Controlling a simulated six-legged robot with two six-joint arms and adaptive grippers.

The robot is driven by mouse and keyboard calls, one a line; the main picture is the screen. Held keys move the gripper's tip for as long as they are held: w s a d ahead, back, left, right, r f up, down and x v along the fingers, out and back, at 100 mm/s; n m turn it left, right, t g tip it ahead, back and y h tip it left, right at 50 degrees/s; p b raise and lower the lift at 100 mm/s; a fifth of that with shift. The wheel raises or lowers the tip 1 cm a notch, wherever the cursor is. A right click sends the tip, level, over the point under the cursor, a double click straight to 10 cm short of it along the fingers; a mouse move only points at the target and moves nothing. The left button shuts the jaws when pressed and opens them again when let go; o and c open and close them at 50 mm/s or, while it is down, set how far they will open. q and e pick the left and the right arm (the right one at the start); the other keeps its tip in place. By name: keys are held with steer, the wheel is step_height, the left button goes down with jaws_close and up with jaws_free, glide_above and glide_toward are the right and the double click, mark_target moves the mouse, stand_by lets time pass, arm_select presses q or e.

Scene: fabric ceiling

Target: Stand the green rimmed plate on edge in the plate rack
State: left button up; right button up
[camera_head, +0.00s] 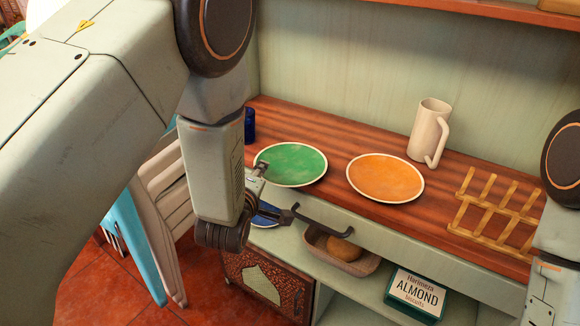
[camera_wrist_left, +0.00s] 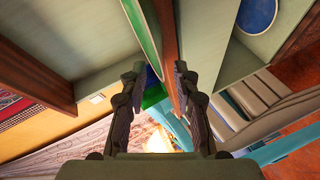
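The green rimmed plate (camera_head: 291,163) lies flat on the wooden counter near its front left edge; part of it shows edge-on in the left wrist view (camera_wrist_left: 143,32). My left gripper (camera_head: 276,190) is open at the plate's near left rim. In the left wrist view its fingertips (camera_wrist_left: 160,72) are apart, with the plate's rim and the counter edge (camera_wrist_left: 168,45) ahead between them. I cannot tell whether a finger touches the plate. The plate rack (camera_head: 493,211), of yellowish wooden bars, stands empty at the counter's right. My right arm shows at the right edge; its gripper is out of view.
An orange plate (camera_head: 385,178) lies between the green plate and the rack. A cream mug (camera_head: 428,130) stands behind it, and a blue cup (camera_head: 249,126) at left. A dark curved handle (camera_head: 325,222) juts from the counter front. Below are a bread basket (camera_head: 342,254) and an almond tin (camera_head: 415,293).

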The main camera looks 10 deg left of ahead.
arm_select(q)
jaws_close()
stand_by(0.6)
